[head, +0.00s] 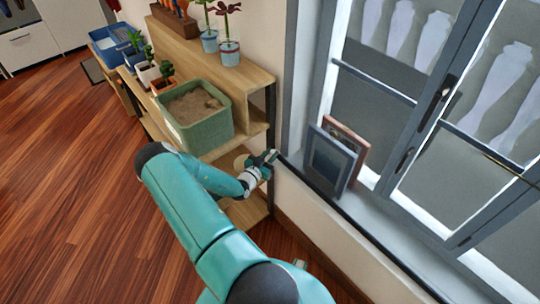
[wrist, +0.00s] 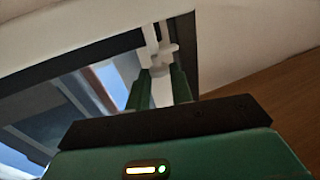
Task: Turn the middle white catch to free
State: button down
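A small white catch (wrist: 160,52) shows in the wrist view, just beyond my fingertips, on the edge of a dark frame. It has a crosspiece and a short stem. I cannot tell from the views whether it is the middle one. My gripper (wrist: 160,78) has two green fingers standing apart, with the lower white part between their tips. I cannot tell whether they touch it. In the head view my gripper (head: 268,158) is at the window-sill end, beside the wooden shelf. The catch is hidden there.
The wooden shelf (head: 255,82) holds a green sand-filled tub (head: 218,132) and several potted plants, close to my arm. Picture frames (head: 330,160) lean on the sill. The window (head: 405,110) with dark handles is at right. Open wooden floor (head: 70,190) lies at left.

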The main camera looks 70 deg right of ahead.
jog(key=shift+s+n+t, duration=0.1)
jog(key=shift+n+t, duration=0.5)
jog(key=shift+t, duration=0.4)
jog(key=c, duration=1.3)
grip_release()
jog(key=a, duration=1.4)
jog(key=shift+w, duration=0.4)
